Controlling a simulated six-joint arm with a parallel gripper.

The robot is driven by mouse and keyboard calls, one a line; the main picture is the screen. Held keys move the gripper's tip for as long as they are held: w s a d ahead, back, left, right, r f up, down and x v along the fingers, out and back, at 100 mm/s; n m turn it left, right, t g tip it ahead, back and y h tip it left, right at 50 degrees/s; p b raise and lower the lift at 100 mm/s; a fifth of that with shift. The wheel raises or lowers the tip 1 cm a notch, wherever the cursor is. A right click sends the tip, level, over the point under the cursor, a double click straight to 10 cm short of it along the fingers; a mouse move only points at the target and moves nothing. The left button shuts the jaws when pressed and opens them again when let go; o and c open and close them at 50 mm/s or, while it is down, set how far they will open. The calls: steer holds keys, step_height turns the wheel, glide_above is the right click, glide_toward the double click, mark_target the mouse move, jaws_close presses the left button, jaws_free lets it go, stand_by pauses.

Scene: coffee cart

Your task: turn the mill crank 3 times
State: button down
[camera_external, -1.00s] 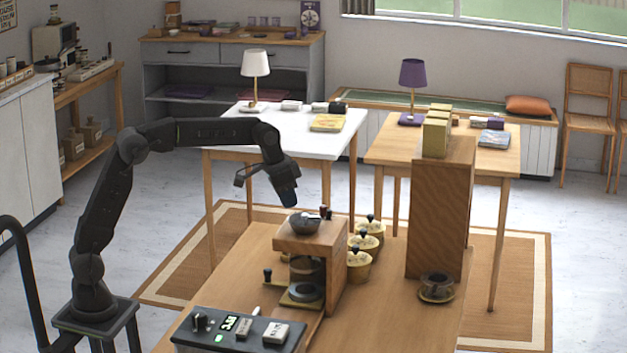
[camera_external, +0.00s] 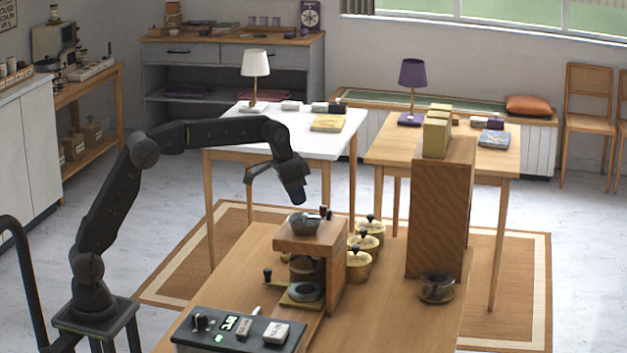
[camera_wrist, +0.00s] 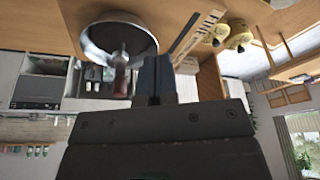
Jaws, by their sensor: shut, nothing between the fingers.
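The mill is a wooden stand with a grey metal bowl (camera_external: 304,222) on top; the bowl also shows in the wrist view (camera_wrist: 122,35). A small dark red knob (camera_external: 323,211) stands beside the bowl at its right, and a red knob shows in the wrist view (camera_wrist: 120,75) in front of the bowl. It looks like the crank's handle. My gripper (camera_external: 298,198) points down just above the bowl, left of the knob. In the wrist view my closed fingers (camera_wrist: 155,78) are right of the red knob, with nothing between them. I cannot tell whether they touch it.
Several yellow canisters (camera_external: 360,262) with dark knobs stand right of the mill. A tall wooden block (camera_external: 438,215) and a glass cup (camera_external: 437,286) are further right. A dark panel (camera_external: 240,330) with a scale display lies in front.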

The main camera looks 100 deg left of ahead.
steer(key=shift+w+a, duration=0.25)
steer(key=shift+w, duration=0.05)
steer(key=shift+w+a, duration=0.2)
steer(key=shift+w, duration=0.65)
steer(key=shift+w+d, duration=0.1)
steer(key=shift+w, duration=0.8)
steer(key=shift+w+d, duration=0.45)
steer(key=shift+w, duration=0.3)
